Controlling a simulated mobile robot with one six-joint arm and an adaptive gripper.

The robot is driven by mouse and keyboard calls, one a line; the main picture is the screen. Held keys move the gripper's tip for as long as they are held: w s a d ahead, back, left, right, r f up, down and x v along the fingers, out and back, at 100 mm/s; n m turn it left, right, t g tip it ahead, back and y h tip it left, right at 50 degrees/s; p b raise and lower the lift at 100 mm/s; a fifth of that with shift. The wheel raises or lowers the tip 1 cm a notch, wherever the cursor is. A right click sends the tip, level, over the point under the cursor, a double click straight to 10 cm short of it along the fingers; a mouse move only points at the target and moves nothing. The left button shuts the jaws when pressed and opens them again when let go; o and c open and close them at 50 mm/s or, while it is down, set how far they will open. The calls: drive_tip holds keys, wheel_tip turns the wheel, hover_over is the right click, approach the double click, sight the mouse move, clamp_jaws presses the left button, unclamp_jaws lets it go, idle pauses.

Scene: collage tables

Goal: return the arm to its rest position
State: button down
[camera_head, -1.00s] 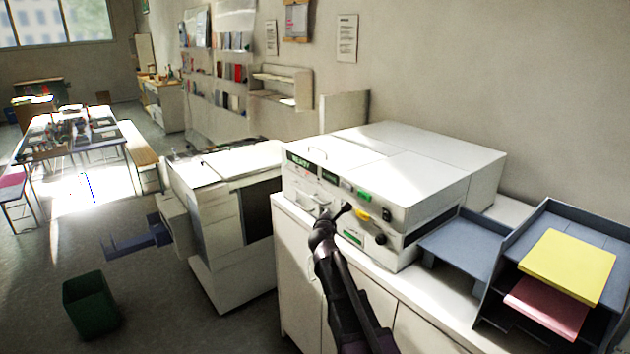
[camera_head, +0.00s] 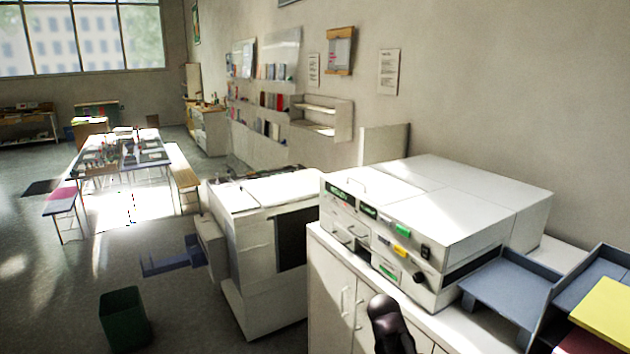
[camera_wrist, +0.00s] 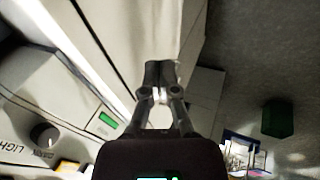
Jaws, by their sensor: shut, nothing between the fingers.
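My gripper (camera_wrist: 160,75) shows in the wrist view with its two fingertips together and nothing between them. It is above the edge of the white cabinet and close to the front of the white machine (camera_wrist: 33,85). In the head view only a dark piece of my arm shows at the bottom edge, in front of the white cabinet (camera_head: 325,285). My fingertips cannot be made out there. The white machine (camera_head: 465,205) stands on the cabinet, with green, yellow and black controls on its front. My gripper is apart from these controls.
A second white machine (camera_head: 255,250) stands left of the cabinet, with a blue-grey tray (camera_head: 172,262) sticking out. A green bin (camera_head: 125,318) is on the floor. Blue-grey paper trays (camera_head: 510,285) and yellow paper (camera_head: 608,312) are at the right. Open floor lies at the left.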

drive_tip(key=s+a+f+m+g+y, duration=0.1)
drive_tip(key=s+a+m+g, duration=0.1)
drive_tip(key=s, duration=0.3)
drive_tip(key=s+a+f+m+g+y, duration=0.1)
drive_tip(key=s+a+m+g+y, duration=0.1)
drive_tip(key=s, duration=0.4)
drive_tip(key=shift+s+m+y, duration=0.25)
drive_tip(key=shift+m+y, duration=0.05)
drive_tip(key=shift+m, duration=0.3)
